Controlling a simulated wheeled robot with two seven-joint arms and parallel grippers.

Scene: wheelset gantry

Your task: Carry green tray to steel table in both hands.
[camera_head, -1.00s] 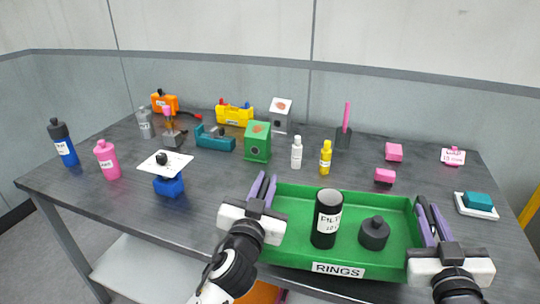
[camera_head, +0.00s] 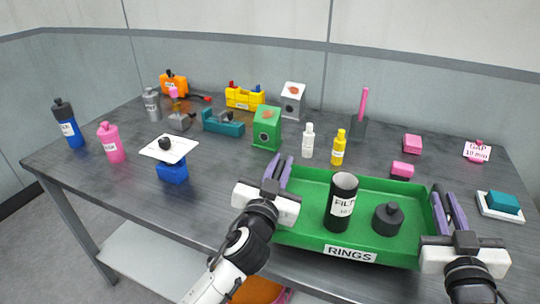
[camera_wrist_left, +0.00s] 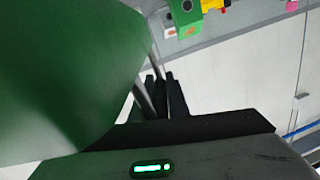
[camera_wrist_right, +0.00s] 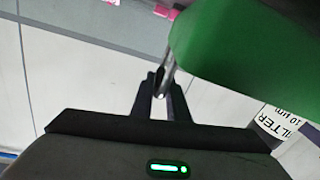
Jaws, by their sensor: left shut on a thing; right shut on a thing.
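The green tray (camera_head: 305,222), labelled RINGS, is at the front right of the dark steel table (camera_head: 110,186). It looks level, with its front side at or past the table's front edge; I cannot tell whether its base touches the top. My left gripper (camera_head: 278,172) is shut on the tray's left side. My right gripper (camera_head: 447,207) is shut on its right side. The tray wall fills part of the left wrist view (camera_wrist_left: 70,65) and of the right wrist view (camera_wrist_right: 240,45).
Behind the tray stand a yellow bottle (camera_head: 339,149), a white bottle (camera_head: 307,142), a green box (camera_head: 267,130) and a pink block (camera_head: 402,169). A teal block on a white dish (camera_head: 499,204) is close to my right gripper. A blue stand with a white plate (camera_head: 173,172) is to the left.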

